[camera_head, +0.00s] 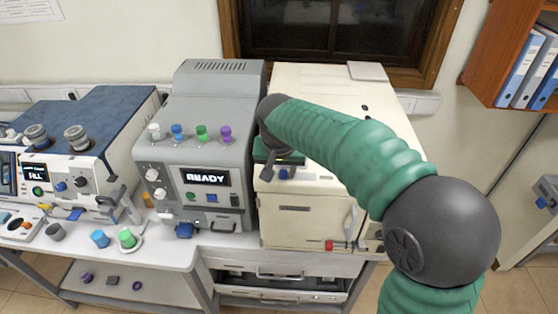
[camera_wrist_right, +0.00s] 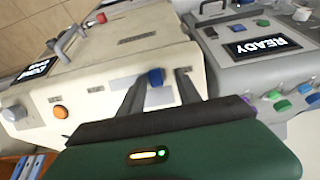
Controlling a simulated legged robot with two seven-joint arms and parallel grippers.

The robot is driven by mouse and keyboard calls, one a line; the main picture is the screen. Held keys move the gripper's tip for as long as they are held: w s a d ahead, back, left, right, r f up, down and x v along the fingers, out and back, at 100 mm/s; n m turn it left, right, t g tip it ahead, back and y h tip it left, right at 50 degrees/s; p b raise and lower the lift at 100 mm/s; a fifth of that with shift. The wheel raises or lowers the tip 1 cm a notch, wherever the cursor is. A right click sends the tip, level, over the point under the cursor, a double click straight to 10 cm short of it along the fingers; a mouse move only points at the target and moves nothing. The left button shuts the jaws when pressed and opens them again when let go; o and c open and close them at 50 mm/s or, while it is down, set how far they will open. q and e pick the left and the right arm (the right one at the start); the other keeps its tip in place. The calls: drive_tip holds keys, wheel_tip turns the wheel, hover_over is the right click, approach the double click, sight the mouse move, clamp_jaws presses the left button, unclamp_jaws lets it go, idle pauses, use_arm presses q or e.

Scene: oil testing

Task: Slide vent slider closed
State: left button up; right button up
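The vent slider is a small blue tab on the cream cabinet (camera_head: 287,222). It shows in the right wrist view (camera_wrist_right: 155,77), on a pale strip of the cabinet's surface. In the head view the blue tab (camera_head: 283,174) shows just below my right gripper (camera_head: 280,170), partly covered by it. In the right wrist view, my right gripper's two dark fingers (camera_wrist_right: 160,82) are spread, one on each side of the blue tab, with gaps visible. I cannot tell how far the fingertips are from the cabinet's surface. My left gripper is out of view.
A grey machine (camera_head: 180,184) with a READY screen and coloured knobs stands just left of the cabinet. A white-and-blue machine (camera_head: 60,170) is farther left. Small coloured cups (camera_head: 100,239) sit on the bench.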

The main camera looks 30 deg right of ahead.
drive_tip(key=b+v, duration=0.1)
drive_tip(key=v, duration=1.5)
drive_tip(key=shift+w+a+b, duration=0.15)
drive_tip(key=shift+w+b, duration=0.15)
drive_tip(key=s+a+f+n+y+b, duration=0.1)
drive_tip(key=f+b, duration=0.1)
drive_tip(key=f, duration=0.7)
drive_tip(key=s+a+f+n+g+b, duration=0.1)
drive_tip(key=f+n+b, duration=0.1)
drive_tip(key=f, duration=0.7)
drive_tip(key=s+a+f+n+y+b, duration=0.1)
drive_tip(key=f+b, duration=0.1)
drive_tip(key=f, duration=0.7)
drive_tip(key=s+f+n+b, duration=0.2)
drive_tip(key=s+f, duration=0.9)
drive_tip(key=f, duration=0.4)
drive_tip(key=shift+a, duration=0.15)
drive_tip(key=shift+f, duration=0.1)
